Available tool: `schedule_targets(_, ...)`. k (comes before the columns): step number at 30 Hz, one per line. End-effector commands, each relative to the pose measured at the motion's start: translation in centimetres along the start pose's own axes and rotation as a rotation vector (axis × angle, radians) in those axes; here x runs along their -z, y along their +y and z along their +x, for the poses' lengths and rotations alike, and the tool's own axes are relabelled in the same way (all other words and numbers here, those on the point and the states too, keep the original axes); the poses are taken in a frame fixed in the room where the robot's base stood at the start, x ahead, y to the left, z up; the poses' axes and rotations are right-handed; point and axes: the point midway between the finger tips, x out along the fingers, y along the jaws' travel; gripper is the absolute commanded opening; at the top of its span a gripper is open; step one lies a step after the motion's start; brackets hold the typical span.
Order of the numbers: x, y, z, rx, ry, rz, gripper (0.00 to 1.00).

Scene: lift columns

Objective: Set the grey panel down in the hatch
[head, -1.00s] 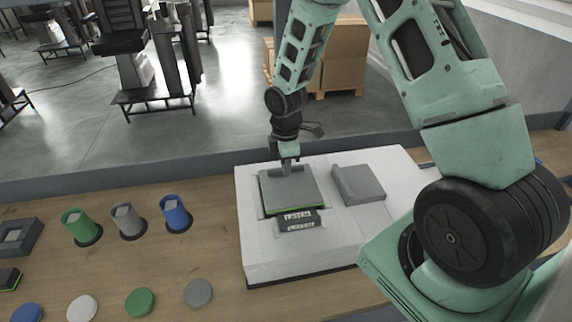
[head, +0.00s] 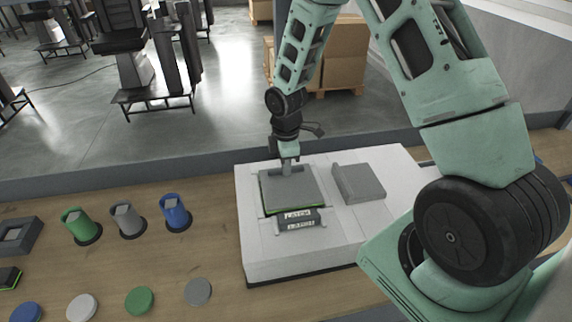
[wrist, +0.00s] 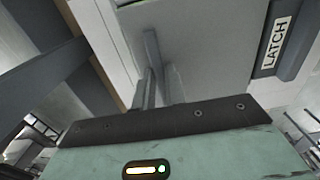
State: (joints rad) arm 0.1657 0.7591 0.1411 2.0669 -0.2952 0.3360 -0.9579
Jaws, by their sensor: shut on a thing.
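The grey panel (head: 290,192) is a flat square plate with a raised bar handle. It lies over the hatch in the white block (head: 258,250), with a green edge (head: 283,212) showing along its front side. My gripper (head: 289,170) is shut on the handle at the panel's far side. In the wrist view the fingers (wrist: 160,88) close around the handle bar, and the panel (wrist: 205,50) fills the area beyond. A dark latch (head: 297,220) labelled LATCH is at the panel's front edge. Whether the panel is fully seated in the hatch cannot be told.
A second grey slab (head: 358,184) lies on the white block to the right. Green, grey and blue cylinders (head: 175,213) stand on the wooden table to the left, with several coloured discs (head: 139,301) in front. My arm spans the right side.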

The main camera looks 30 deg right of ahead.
Motion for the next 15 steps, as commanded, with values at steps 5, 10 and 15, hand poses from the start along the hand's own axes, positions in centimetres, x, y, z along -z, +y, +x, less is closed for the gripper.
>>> schedule_targets(5,0.0,0.0,0.17,0.0,0.0,0.0,0.0)
schedule_targets(10,0.0,0.0,0.42,0.0,0.0,0.0,0.0)
schedule_targets(15,0.0,0.0,0.59,0.0,0.0,0.0,0.0)
